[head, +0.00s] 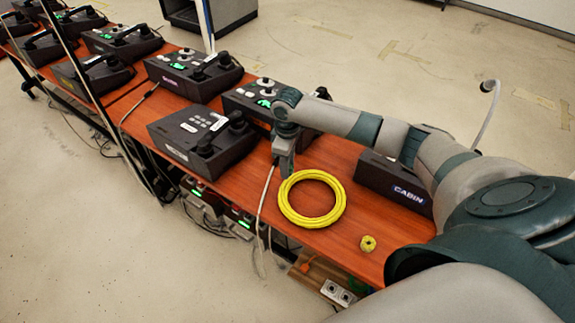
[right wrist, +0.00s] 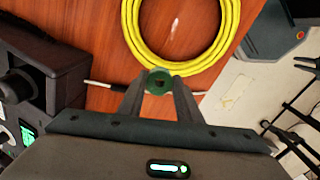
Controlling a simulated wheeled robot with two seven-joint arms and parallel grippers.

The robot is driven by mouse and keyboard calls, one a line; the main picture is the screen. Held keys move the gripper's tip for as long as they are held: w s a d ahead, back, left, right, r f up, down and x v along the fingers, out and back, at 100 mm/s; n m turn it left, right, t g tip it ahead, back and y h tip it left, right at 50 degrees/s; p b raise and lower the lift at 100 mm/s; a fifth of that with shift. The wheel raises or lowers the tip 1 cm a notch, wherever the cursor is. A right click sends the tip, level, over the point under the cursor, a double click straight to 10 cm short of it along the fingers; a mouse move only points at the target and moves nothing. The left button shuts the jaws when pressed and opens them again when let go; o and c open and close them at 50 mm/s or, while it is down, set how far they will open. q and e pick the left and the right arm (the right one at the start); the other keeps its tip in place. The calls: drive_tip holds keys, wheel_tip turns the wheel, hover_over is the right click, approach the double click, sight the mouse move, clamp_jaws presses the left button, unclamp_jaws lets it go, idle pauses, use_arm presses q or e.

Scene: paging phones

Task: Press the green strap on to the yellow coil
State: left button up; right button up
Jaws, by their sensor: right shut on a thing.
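The yellow coil (head: 340,200) lies flat on the red-brown table as an open ring. It also fills the top of the right wrist view (right wrist: 190,67). My right gripper (head: 284,174) points down at the coil's far left side, close to its rim. In the right wrist view its fingertips (right wrist: 160,84) are shut on the green strap (right wrist: 157,76), a small round green piece with a dark middle. The strap appears right at the coil's near edge there; I cannot tell whether they touch. The strap cannot be made out in the head view. My left gripper is not in view.
A small yellow-green roll (head: 368,243) lies right of the coil. A dark CABIN box (head: 392,186) stands behind it, and a dark phone console (head: 190,138) stands left of my gripper. A pale cable (head: 266,200) hangs over the table's front edge.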

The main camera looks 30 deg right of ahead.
sight(288, 182)
wheel_tip(288, 182, down, 2)
drive_tip(key=shift+f+b, duration=0.1)
drive_tip(key=shift+b, duration=0.9)
drive_tip(key=shift+f, duration=0.95)
drive_tip(key=shift+s+f, duration=0.1)
drive_tip(key=shift+f, duration=0.35)
drive_tip(key=o, duration=1.6)
drive_tip(key=shift+c, duration=0.2)
drive_tip(key=shift+r, duration=0.2)
drive_tip(key=shift+r+p, duration=3.4)
drive_tip(key=shift+p, duration=0.5)
